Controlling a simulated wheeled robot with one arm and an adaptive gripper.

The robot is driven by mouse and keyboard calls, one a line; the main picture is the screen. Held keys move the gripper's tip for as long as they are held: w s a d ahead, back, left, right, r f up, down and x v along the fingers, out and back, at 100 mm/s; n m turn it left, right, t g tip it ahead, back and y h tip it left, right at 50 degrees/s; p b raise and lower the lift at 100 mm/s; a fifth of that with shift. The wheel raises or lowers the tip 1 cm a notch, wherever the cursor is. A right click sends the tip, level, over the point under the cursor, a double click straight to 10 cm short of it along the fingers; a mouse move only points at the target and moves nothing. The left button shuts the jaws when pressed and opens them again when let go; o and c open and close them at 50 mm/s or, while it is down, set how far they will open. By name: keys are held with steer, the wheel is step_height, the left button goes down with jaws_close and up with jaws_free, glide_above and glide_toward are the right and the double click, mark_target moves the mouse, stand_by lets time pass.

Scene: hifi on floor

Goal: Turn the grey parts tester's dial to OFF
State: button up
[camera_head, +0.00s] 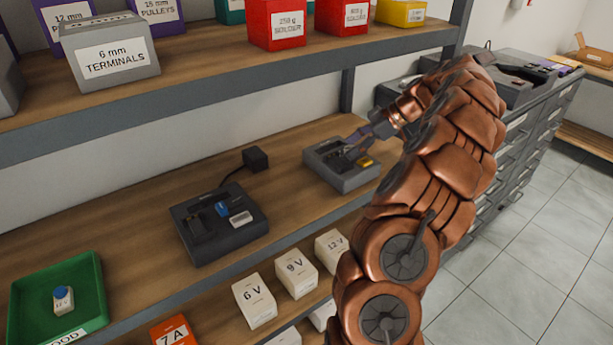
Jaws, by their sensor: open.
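A light grey box-shaped device (343,180), which looks like the grey parts tester, sits on the lower shelf right of centre. Its top has dark parts and a small yellow piece (366,161) near the right side. My gripper (352,147) is open, low over the top of this device and pointing down-left. The dial and its markings cannot be made out at this size, and the gripper hides part of the top. I cannot tell whether the fingers touch anything.
A dark device (225,243) with a blue part and a black adapter (255,159) stand left. White voltage boxes (254,301) line the level below. A green tray (97,290) is far left. The upper shelf (240,62) with bins overhangs behind. Grey drawers (520,130) stand right.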

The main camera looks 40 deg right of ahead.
steer(key=shift+s+m+t+p, duration=0.15)
steer(key=shift+m+t+p, duration=0.25)
steer(key=shift+p, duration=0.85)
